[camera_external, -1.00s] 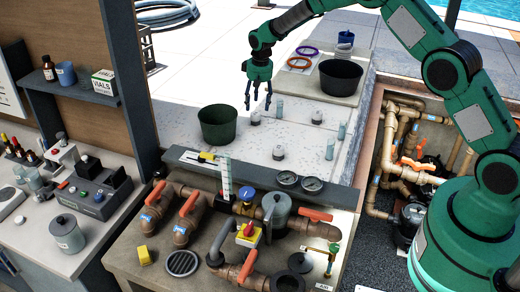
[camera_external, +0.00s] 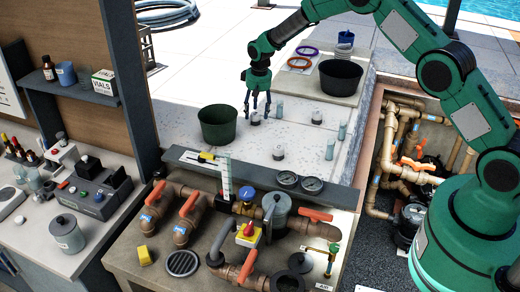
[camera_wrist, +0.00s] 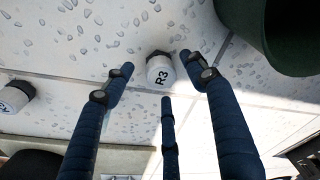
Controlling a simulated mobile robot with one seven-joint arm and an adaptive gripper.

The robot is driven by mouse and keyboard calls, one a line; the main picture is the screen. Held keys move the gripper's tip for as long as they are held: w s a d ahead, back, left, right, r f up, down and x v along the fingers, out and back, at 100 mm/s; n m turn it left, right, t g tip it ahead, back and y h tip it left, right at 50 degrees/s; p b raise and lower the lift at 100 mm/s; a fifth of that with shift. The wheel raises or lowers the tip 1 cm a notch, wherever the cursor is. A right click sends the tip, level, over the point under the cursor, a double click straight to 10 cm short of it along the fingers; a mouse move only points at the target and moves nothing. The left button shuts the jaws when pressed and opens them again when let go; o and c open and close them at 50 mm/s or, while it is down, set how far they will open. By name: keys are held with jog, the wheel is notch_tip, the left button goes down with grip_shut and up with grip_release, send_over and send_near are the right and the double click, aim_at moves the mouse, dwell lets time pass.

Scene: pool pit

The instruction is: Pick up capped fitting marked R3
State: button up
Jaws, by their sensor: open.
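In the external view the same fitting (camera_external: 255,118) stands on the pale deck right of the dark green bucket. My gripper (camera_external: 257,108) is directly over it, fingers pointing down. In the wrist view my gripper's blue fingers (camera_wrist: 163,88) are spread open, with the fitting between and just beyond their tips. The fingers hold nothing. Whether any finger touches the fitting is not clear.
A dark green bucket (camera_external: 217,124) stands close to the left. Another marked fitting (camera_wrist: 14,96) lies left in the wrist view. More fittings (camera_external: 278,153) and clear vials (camera_external: 330,149) stand on the deck. A black bucket (camera_external: 340,77) is at the back right.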

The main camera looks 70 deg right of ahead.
aim_at(256, 114)
jog(key=shift+w+d+f+p, duration=0.1)
jog(key=shift+f+p, duration=0.05)
jog(key=shift+f, duration=0.65)
jog(key=shift+w+f+p, duration=0.1)
jog(key=shift+f+p, duration=0.05)
jog(key=shift+f, duration=0.65)
jog(key=shift+c, duration=0.5)
jog(key=c, duration=1.1)
